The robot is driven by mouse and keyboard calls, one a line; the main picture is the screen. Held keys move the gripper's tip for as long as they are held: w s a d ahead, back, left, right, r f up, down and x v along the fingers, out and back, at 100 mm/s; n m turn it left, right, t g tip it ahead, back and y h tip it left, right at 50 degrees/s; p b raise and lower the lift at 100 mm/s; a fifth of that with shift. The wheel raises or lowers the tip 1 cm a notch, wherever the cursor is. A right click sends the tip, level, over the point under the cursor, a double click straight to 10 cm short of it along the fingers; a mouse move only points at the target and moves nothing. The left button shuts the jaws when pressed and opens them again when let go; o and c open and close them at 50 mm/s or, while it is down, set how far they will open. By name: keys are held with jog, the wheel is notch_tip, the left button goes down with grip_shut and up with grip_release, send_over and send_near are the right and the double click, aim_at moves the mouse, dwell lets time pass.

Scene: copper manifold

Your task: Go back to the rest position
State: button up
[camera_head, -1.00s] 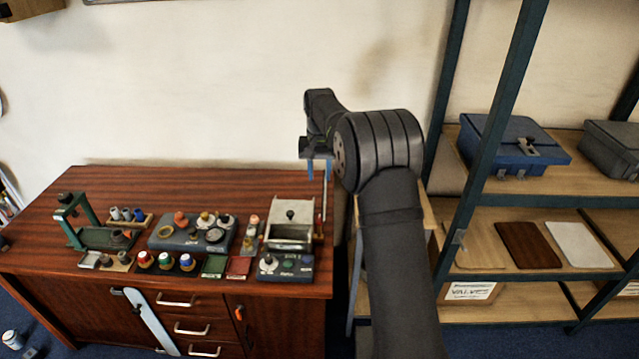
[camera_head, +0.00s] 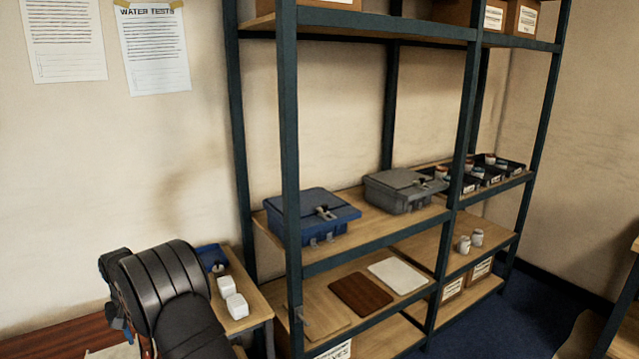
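My gripper (camera_head: 122,322) is at the lower left of the head view, at the end of my dark, bent arm. It is seen side-on and mostly hidden behind the thick black arm joint. It hangs above the right end of the red-brown wooden bench (camera_head: 50,338). The frame does not show whether its fingers are open or shut, or whether anything is between them.
A small wooden stand (camera_head: 262,305) with white blocks (camera_head: 237,305) and a blue item (camera_head: 212,257) is close right of my arm. A dark metal shelf rack (camera_head: 291,180) holds a blue case (camera_head: 312,217), a grey case (camera_head: 405,190) and flat boards (camera_head: 361,294).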

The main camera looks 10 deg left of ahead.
aim_at(147, 358)
notch_tip(147, 358, down, 9)
jog(key=shift+r, duration=0.2)
jog(key=shift+r, duration=0.15)
notch_tip(147, 358, up, 17)
notch_tip(147, 358, down, 17)
jog(key=shift+f, duration=0.1)
jog(key=shift+m, duration=0.3)
jog(key=m, duration=0.6)
jog(key=shift+s+a, duration=0.1)
notch_tip(147, 358, up, 12)
dwell(0.6)
